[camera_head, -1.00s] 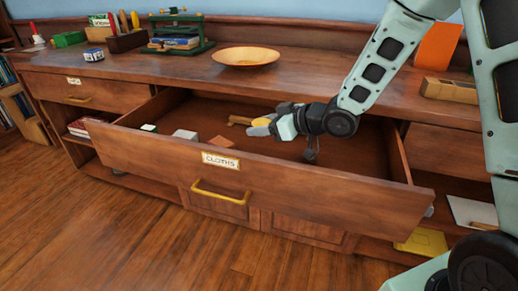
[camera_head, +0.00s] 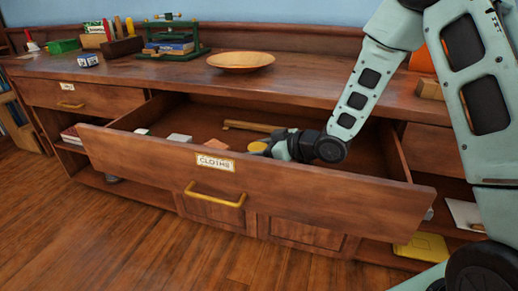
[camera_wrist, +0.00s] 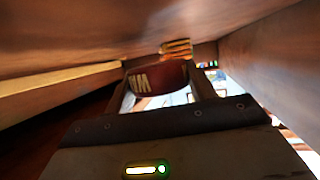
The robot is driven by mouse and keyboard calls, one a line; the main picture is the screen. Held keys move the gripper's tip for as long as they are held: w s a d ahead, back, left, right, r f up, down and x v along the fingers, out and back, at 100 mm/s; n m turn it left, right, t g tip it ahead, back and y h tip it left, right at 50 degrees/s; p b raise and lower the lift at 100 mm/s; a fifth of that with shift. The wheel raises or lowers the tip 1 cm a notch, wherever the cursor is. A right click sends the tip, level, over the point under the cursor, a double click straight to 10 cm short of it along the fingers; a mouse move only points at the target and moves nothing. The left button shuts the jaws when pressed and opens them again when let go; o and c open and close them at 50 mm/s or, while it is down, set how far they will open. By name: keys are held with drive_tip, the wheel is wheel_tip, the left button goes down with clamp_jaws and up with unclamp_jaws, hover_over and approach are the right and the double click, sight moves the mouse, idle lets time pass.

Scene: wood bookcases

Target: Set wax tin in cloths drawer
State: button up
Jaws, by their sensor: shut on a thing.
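The wax tin (camera_head: 258,147) shows a yellow round top in the head view, and a red-brown side with pale lettering in the wrist view (camera_wrist: 157,78). My gripper (camera_head: 270,147) is shut on it, down inside the open cloths drawer (camera_head: 300,185). In the wrist view the tin sits between the two fingers (camera_wrist: 165,88). The drawer front carries a "CLOTHS" label (camera_head: 215,163) and a brass handle (camera_head: 215,196). The front partly hides the tin's lower part, so I cannot tell whether it touches the drawer floor.
In the drawer lie a pale grey block (camera_head: 179,138), a white block (camera_head: 142,131), an orange-tan square (camera_head: 220,144) and a wooden bar (camera_head: 250,127) just behind the tin. A wooden bowl (camera_head: 241,61) stands on the counter above.

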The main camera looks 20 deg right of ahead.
drive_tip(key=shift+s+f, duration=0.1)
drive_tip(key=shift+f, duration=0.25)
drive_tip(key=o, duration=1.1)
drive_tip(key=shift+f, duration=0.1)
drive_tip(key=shift+c, duration=0.2)
drive_tip(key=shift+s, duration=0.1)
drive_tip(key=shift+f, duration=0.1)
drive_tip(key=shift+r, duration=0.2)
drive_tip(key=p+v, duration=0.1)
drive_tip(key=v, duration=0.2)
drive_tip(key=p+v, duration=0.1)
drive_tip(key=v, duration=0.3)
drive_tip(key=r+p+v, duration=0.1)
drive_tip(key=v, duration=0.3)
drive_tip(key=shift+w+r, duration=0.1)
drive_tip(key=shift+w, duration=0.15)
drive_tip(key=shift+s+d+r, duration=0.2)
drive_tip(key=shift+s+d, duration=0.15)
drive_tip(key=shift+s, duration=0.1)
